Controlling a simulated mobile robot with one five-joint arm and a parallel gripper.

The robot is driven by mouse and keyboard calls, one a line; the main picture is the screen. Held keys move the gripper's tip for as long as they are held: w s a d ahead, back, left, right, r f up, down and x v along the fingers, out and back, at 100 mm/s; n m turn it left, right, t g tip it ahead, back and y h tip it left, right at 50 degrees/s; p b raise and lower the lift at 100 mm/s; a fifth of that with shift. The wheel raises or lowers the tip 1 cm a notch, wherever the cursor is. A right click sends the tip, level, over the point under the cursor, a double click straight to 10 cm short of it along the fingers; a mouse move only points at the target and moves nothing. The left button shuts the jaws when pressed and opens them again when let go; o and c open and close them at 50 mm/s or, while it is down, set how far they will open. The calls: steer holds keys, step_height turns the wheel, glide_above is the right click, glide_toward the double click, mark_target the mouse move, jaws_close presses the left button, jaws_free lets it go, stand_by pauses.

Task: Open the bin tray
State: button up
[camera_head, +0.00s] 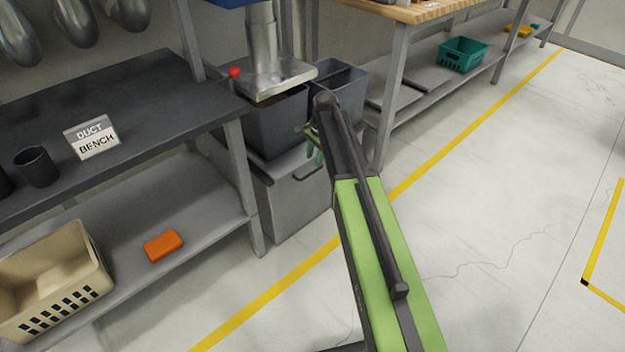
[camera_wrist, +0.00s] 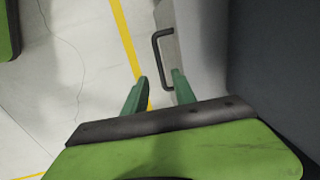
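The bin tray is a grey box-shaped unit (camera_head: 283,205) low between the two benches, with a dark bar handle (camera_head: 306,174) on it. The handle also shows in the wrist view (camera_wrist: 157,58), standing out from a pale grey surface. My gripper (camera_head: 315,150) is just above the handle in the head view. In the wrist view my gripper's (camera_wrist: 160,78) two green fingers are apart. The lower end of the handle appears between the fingertips, with no clear contact. I cannot tell the depth between them. The tray looks shut against its surround.
A dark grey bin (camera_head: 268,132) stands on top of the unit under a metal duct (camera_head: 265,60). The duct bench (camera_head: 140,95) is at left, with its lower shelf (camera_head: 205,210) close by. A wooden bench (camera_head: 425,8) stands at right. The floor in front (camera_head: 480,190) is clear.

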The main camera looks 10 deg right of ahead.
mark_target(312, 172)
steer(key=f+b, duration=0.1)
steer(key=f, duration=0.1)
steer(key=f+b, duration=0.2)
steer(key=w+f+b, duration=0.1)
steer(key=f+b, duration=0.1)
steer(key=f, duration=0.1)
steer(key=shift+a, duration=0.25)
steer(key=shift+r, duration=0.1)
steer(key=shift+c, duration=0.2)
jaws_close()
steer(key=shift+a, duration=0.15)
stand_by(0.5)
